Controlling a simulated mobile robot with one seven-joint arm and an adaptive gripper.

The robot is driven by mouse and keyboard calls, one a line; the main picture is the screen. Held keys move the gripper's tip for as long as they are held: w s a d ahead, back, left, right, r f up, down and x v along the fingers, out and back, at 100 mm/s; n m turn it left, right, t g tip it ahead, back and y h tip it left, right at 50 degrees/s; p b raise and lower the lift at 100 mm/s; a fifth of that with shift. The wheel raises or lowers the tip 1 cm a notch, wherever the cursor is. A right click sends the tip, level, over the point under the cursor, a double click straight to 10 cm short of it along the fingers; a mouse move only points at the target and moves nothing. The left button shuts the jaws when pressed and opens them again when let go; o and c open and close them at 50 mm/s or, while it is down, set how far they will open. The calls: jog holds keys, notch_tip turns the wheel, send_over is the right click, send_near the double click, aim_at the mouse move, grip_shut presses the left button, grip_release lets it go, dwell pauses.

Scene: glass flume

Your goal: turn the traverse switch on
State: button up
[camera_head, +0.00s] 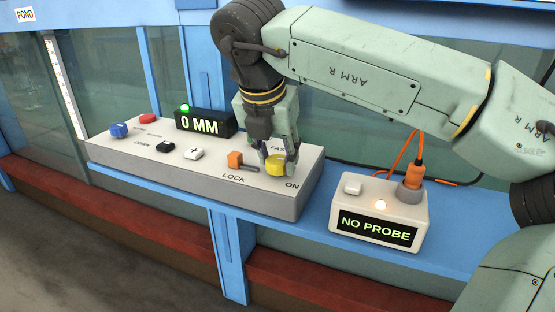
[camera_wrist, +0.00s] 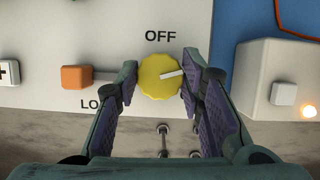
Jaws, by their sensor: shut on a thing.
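The switch is a yellow scalloped knob (camera_head: 274,168) at the right end of the grey control panel (camera_head: 150,178). It also shows in the wrist view (camera_wrist: 156,79), with OFF printed above it. Its white pointer line points right and slightly up there, not at OFF. In the head view ON is printed at the panel's front right edge, near the knob. My gripper (camera_head: 281,164) reaches down from above and is shut on the knob, with one finger at each side in the wrist view (camera_wrist: 158,88). A label behind the knob is partly hidden by my gripper.
An orange slider (camera_head: 235,159) marked LOCK sits left of the knob. Further left are white, black, blue and red controls and a display (camera_head: 204,123) reading 0 MM. A white box (camera_head: 378,207) reading NO PROBE, with an orange plug (camera_head: 416,172), stands to the right.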

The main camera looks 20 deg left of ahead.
jog(key=shift+a+m+h, duration=0.1)
jog(key=shift+m+h, duration=0.5)
jog(key=shift+m, duration=1.1)
jog(key=o, duration=1.2)
jog(key=shift+c, duration=0.2)
jog(key=shift+r, duration=0.1)
jog(key=shift+s+r, duration=0.15)
jog(key=shift+r, duration=0.15)
jog(key=s+a, duration=0.3)
jog(key=s, duration=0.8)
jog(key=shift+s+a+r, duration=0.15)
jog(key=shift+s+a, duration=0.15)
jog(key=shift+a, duration=0.05)
